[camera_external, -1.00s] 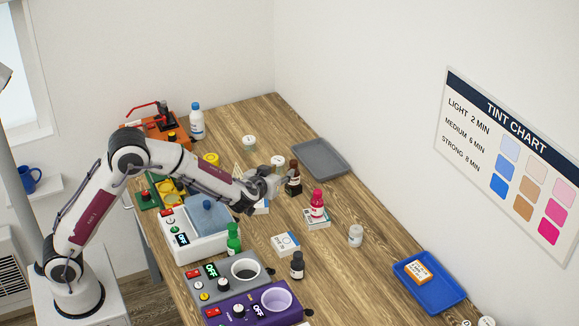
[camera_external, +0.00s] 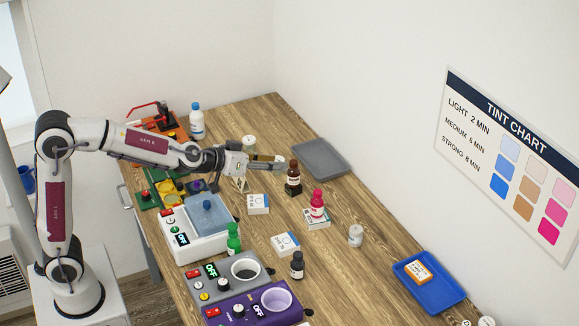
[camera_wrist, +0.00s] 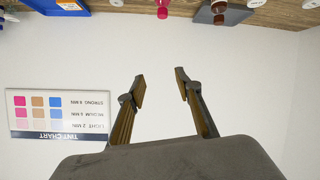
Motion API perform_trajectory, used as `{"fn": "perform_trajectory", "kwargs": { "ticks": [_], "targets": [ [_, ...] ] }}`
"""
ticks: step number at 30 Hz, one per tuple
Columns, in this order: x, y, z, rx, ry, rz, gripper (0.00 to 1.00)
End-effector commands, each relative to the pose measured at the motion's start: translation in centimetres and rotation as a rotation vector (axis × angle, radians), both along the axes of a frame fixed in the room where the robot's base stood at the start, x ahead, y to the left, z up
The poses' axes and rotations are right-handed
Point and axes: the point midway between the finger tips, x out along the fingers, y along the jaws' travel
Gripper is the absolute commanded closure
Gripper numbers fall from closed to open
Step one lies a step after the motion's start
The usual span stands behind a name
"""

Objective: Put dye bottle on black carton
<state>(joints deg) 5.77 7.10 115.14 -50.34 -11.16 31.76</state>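A brown dye bottle (camera_external: 293,173) with a white label stands upright on the small black carton (camera_external: 294,189) at the middle of the table. The brown bottle also shows at the top edge of the wrist view (camera_wrist: 219,9). My gripper (camera_external: 270,162) is just left of the bottle, raised above the table and pointing right, apart from the bottle. In the wrist view my gripper (camera_wrist: 160,78) has its two fingers spread with nothing between them.
A pink bottle (camera_external: 317,202) stands on a white carton nearby. A dark bottle (camera_external: 297,266) and a green bottle (camera_external: 233,240) stand nearer the front. A grey tray (camera_external: 321,157) lies behind the brown bottle; a blue tray (camera_external: 440,294) lies at right.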

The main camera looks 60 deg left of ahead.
Motion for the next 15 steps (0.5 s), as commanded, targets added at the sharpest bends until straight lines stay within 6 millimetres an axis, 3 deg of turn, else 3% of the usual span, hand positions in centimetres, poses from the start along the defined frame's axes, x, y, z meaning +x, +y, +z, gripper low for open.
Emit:
{"fn": "perform_trajectory", "kwargs": {
  "ticks": [6, 15],
  "targets": [
    [-5.2, -2.0, 1.7, -0.016, 0.048, -0.12, 0.66],
    [-13.4, -3.6, 1.6, -0.01, 0.16, -0.247, 0.66]
  ]
}}
